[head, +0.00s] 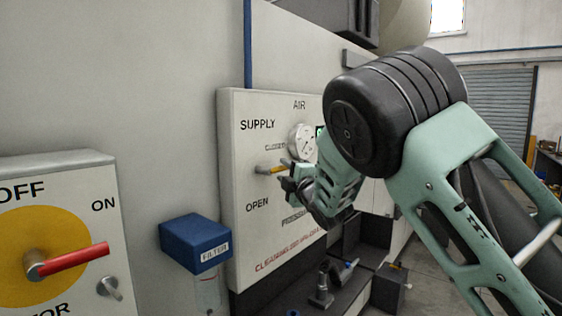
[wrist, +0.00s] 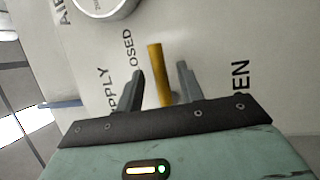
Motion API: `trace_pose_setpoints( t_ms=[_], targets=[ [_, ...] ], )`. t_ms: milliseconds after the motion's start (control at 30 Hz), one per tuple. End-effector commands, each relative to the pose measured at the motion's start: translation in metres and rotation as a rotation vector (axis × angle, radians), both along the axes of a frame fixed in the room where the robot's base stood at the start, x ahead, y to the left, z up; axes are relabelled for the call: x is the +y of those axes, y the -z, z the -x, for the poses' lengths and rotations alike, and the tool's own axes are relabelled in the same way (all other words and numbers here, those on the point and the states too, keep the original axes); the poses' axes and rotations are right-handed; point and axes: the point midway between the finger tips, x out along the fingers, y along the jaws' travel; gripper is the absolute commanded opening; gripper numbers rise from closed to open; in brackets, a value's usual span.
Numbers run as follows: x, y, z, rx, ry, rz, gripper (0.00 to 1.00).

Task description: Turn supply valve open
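The supply valve has a yellow handle (head: 276,169) on a pale metal hub (head: 261,170). It sits on the white air panel (head: 240,135) between the words CLOSED above and OPEN below, and the handle points right, roughly level. My gripper (head: 285,168) is at the handle's right end in the head view. In the wrist view the yellow handle (wrist: 158,72) stands between the two grey fingers of my gripper (wrist: 160,80). The fingers are apart, with a gap on each side of the handle.
A round gauge (head: 302,138) sits just above and right of the valve. A blue filter box (head: 195,242) juts out at lower left. A red-handled switch (head: 70,262) is on a panel at far left. A dark bench with fittings (head: 322,288) is below.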

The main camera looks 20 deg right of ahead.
Motion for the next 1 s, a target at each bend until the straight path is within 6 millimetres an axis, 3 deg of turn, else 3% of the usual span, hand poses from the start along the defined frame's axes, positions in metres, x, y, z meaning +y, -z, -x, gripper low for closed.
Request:
trace_pose_setpoints(
  t_ms=[200, 567, 700, 1000],
  targets=[
    [0.005, -0.006, -0.022, 0.001, 0.000, 0.001, 0.38],
    [0.006, -0.005, -0.026, 0.000, 0.000, 0.000, 0.38],
    [0.006, -0.005, -0.026, 0.000, 0.000, 0.000, 0.00],
    [0.006, -0.004, -0.026, 0.007, 0.000, -0.013, 0.00]
  ],
)
